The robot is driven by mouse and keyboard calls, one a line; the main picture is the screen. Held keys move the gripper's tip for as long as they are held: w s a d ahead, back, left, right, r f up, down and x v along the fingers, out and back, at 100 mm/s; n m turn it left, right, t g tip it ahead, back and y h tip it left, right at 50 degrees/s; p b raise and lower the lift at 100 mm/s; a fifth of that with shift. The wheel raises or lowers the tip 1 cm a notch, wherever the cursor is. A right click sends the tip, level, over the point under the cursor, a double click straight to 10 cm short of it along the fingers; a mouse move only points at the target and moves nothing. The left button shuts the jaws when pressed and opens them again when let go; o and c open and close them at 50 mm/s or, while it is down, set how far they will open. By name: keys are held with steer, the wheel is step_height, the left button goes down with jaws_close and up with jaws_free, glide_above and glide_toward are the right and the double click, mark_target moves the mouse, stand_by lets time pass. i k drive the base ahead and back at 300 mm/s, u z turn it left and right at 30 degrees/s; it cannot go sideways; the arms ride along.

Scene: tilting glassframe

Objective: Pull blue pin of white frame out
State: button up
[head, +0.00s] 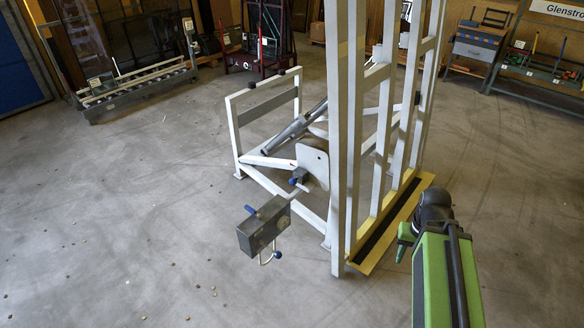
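The white frame (357,110) stands in the middle of the head view, with upright posts, cross rungs and a sloped base. A small blue pin (299,186) shows beside the pale plate low on the frame's left side. A grey box (263,228) juts out on a bar to the lower left. It has a blue-ended handle (250,209) on top and a blue knob (277,254) below. I cannot tell which blue part is the task's pin. My gripper (402,250) seems to be the small green end at lower right, apart from the frame; its fingers are not clear.
A yellow-edged ledge (395,224) runs along the frame's right foot, close to my arm. The grey floor (130,220) is open to the left and front. A low roller rack (137,85) stands at the back left, and workbenches (545,73) at the back right.

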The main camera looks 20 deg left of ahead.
mark_target(293, 181)
steer(key=u, duration=0.1)
steer(key=i, duration=0.3)
steer(key=u, duration=3.95)
steer(key=i, duration=0.15)
steer(key=z, duration=1.6)
steer(key=i, duration=0.85)
steer(key=u, duration=0.25)
